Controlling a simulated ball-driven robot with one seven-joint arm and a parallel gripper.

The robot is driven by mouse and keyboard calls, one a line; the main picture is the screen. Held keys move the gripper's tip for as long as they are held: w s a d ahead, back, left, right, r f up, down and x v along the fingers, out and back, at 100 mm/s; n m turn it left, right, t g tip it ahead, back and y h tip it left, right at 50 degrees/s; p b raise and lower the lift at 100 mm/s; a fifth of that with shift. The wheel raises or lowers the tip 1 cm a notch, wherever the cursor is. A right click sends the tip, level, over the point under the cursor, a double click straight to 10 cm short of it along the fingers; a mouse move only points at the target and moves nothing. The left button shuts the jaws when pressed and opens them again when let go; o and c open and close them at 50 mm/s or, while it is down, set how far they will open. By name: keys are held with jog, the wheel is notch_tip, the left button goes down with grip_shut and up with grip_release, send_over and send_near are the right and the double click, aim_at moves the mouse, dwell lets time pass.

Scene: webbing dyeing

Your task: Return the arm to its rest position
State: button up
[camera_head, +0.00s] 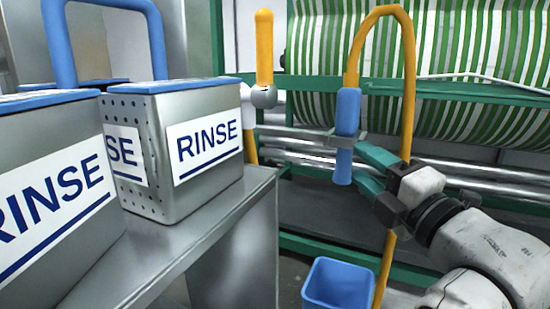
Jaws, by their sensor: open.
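My arm comes in from the lower right, white and dark grey. My gripper (357,165) has green fingers and is open, pointing left. Its fingertips are at the lower part of a blue handle (347,112), which hangs upright at the end of a yellow hose (408,90). One finger is partly behind the handle's line and I cannot tell whether either finger touches it.
Two steel boxes labelled RINSE (205,140) (50,190) stand on a grey metal bench (200,245) at left. A blue bin (338,284) stands below my gripper. Behind are a green frame (460,90) with green-striped webbing (480,40) and a yellow lever (264,45).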

jog(key=s+d+f+m+g+h, duration=0.25)
jog(key=f+m, duration=0.25)
jog(key=f, duration=0.6)
jog(key=s+d+f+m+g+h, duration=0.1)
jog(key=s+f+m+g, duration=0.4)
jog(key=f, duration=0.6)
jog(key=s+d+f+m+g+h, duration=0.1)
jog(key=s+d+f+m+h, duration=0.1)
jog(key=f+m, duration=0.65)
jog(key=s+d+f+m+g+h, duration=0.1)
jog(key=s+d+f+m+g, duration=0.25)
jog(key=s+f, duration=0.8)
jog(key=s+d+f+m+g+h, duration=0.25)
jog(key=s+f+g, duration=0.4)
jog(key=s, duration=0.75)
notch_tip(320, 180, up, 28)
jog(key=d+t+p, duration=0.1)
jog(key=p, duration=2.8)
jog(key=shift+s+f+m+y+p, duration=0.15)
jog(key=shift+s+m+y+p, duration=0.15)
jog(key=shift+m, duration=0.15)
